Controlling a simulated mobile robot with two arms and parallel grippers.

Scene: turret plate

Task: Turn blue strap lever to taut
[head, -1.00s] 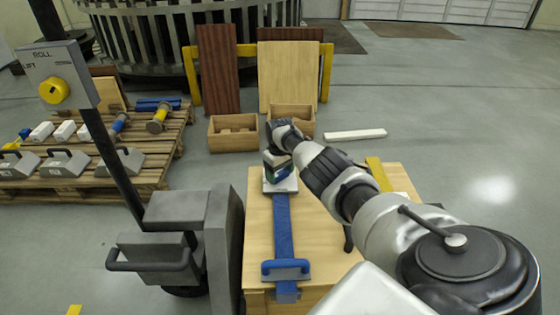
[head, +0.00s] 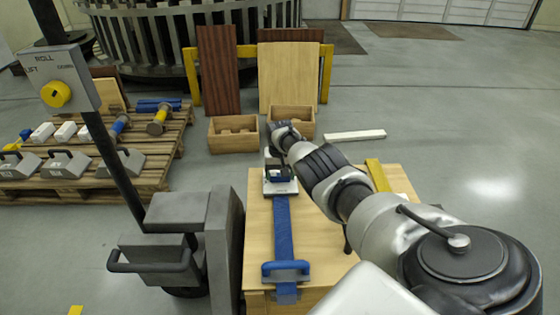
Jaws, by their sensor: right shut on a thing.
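The blue strap (head: 283,232) lies along the light wooden crate top, from a grey-white ratchet plate (head: 281,187) at its far end to a blue and grey handled piece (head: 286,271) at the near edge. My right gripper (head: 279,172) is at the ratchet plate, shut on the blue strap lever there. The lever itself is mostly hidden by the gripper and wrist. My left gripper is out of view.
The wooden crate (head: 257,215) carries a yellow bar (head: 378,175) on its right. A grey post with a yellow knob (head: 56,94) stands at the left. A pallet (head: 150,170) holds weights and rollers. Two open wooden boxes (head: 233,143) sit behind; floor at right is mostly clear.

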